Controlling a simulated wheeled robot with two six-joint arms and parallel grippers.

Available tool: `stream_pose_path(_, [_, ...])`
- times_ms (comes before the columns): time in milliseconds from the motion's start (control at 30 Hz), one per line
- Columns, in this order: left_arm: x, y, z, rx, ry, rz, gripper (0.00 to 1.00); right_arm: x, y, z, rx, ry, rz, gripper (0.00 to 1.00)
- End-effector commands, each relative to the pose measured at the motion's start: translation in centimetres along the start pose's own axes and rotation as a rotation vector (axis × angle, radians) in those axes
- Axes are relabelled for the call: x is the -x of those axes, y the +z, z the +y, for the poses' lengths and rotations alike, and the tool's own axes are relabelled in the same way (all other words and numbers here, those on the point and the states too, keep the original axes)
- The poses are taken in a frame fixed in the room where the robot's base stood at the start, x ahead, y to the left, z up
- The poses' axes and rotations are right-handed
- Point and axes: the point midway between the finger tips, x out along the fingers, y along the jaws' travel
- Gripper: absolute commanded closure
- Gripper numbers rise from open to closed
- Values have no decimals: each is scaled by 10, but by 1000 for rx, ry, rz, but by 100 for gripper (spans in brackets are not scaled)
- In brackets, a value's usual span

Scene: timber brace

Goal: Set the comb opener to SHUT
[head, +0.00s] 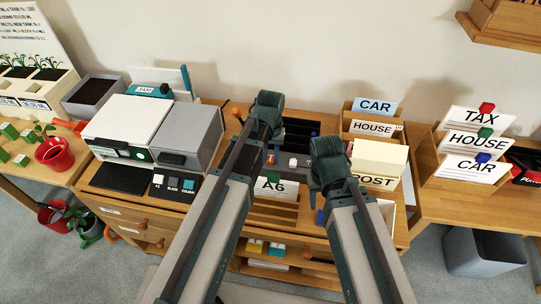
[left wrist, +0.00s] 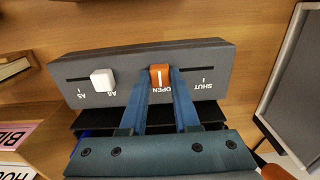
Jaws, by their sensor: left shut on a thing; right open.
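The comb opener is a dark grey box (left wrist: 130,62) with an orange slider knob (left wrist: 160,74) in the left wrist view. The knob stands at the OPEN mark. The SHUT mark (left wrist: 203,84) is to its right in this view, past my finger. My left gripper (left wrist: 160,80) is shut on the orange knob, one blue finger on each side of it. In the head view the orange knob (head: 270,159) shows small below my left wrist. My right gripper (head: 328,165) is open, to the right of the opener; its fingertips are hard to make out.
A white knob (left wrist: 102,79) sits on the same box between A5 and A6 marks. A card marked A6 (head: 270,188) stands in front. A POST box (head: 377,165) is close to my right gripper. A printer (head: 130,125) stands at the left.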

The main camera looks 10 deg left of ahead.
Motion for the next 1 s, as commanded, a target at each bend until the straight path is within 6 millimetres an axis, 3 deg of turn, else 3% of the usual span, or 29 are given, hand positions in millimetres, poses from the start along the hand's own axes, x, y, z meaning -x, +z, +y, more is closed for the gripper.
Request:
stream_pose_path(567, [0,0,-1,0,0,0,100,0,0,0,0,0,0,50])
stream_pose_path(833, [0,0,-49,5,-1,0,100,0,0,0,0,0,0,50])
stream_pose_path(1000, [0,0,-64,2,-1,0,100,0,0,0,0,0,0,50])
